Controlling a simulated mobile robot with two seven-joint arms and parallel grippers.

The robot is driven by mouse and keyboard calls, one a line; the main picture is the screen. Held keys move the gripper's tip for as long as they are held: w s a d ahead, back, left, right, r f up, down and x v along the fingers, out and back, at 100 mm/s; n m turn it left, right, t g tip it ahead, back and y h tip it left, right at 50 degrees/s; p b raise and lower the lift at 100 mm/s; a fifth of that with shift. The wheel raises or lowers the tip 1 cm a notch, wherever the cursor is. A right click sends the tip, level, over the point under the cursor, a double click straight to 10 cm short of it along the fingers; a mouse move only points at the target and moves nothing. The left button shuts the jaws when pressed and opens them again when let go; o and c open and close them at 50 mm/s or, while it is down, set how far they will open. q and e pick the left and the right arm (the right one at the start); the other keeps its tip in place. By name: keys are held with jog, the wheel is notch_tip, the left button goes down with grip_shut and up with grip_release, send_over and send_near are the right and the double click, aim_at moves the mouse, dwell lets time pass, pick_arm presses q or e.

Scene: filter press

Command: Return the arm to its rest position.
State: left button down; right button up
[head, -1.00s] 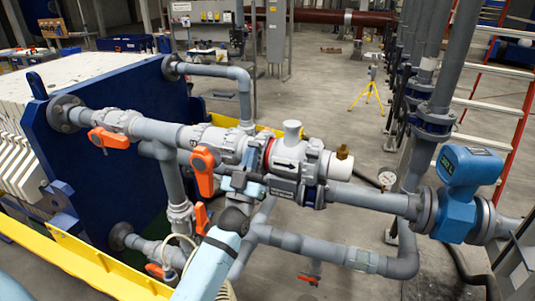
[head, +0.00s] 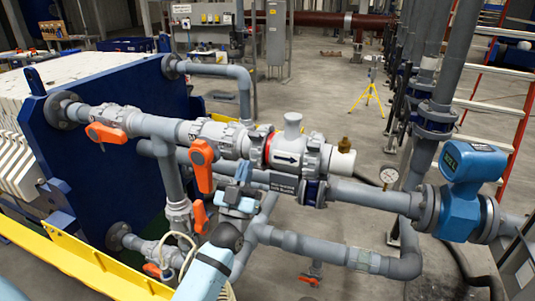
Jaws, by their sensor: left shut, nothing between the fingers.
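My left arm (head: 205,275) rises from the bottom centre, light blue with a dark wrist joint. My left gripper (head: 243,172) is in front of the grey pipework, just right of a large orange valve handle (head: 201,170) that hangs down. Its fingers are shut and empty. In the picture it overlaps the pipe below the white valve body (head: 220,136); I cannot tell the depth gap. My right gripper is out of view.
The blue filter press plate (head: 105,185) stands left, with a yellow rail (head: 75,262) below. Another orange handle (head: 106,135) and a blue flow meter (head: 468,180) sit on the pipes. A lower grey pipe (head: 320,248) crosses right of my arm. Open floor lies behind.

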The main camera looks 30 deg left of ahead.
pick_arm(q)
jog(key=shift+s+d+f, duration=0.1)
jog(key=shift+s+f, duration=0.15)
jog(key=shift+f, duration=0.25)
jog(key=shift+s+d+f, duration=0.1)
jog(key=shift+s+f, duration=0.15)
jog(key=shift+f, duration=0.2)
jog(key=shift+f+h, duration=0.15)
jog(key=shift+h, duration=0.15)
jog(key=s+d+f+m+g+h, duration=0.2)
jog(key=d+f+g+h, duration=0.15)
jog(key=f, duration=0.45)
jog(key=s+d+f+m+g+h, duration=0.1)
jog(key=d+f+m+g+h, duration=0.25)
jog(key=f, duration=0.55)
jog(key=s+d+f+g+h, duration=0.1)
jog(key=s+d+f+g, duration=0.3)
jog(key=s+f, duration=0.4)
jog(key=s+d+f+g+h, duration=0.1)
jog(key=s+d+f+g, duration=0.3)
jog(key=s+f, duration=0.4)
jog(key=shift+s+d+f, duration=0.25)
jog(key=shift+d+f, duration=0.55)
jog(key=shift+f, duration=0.15)
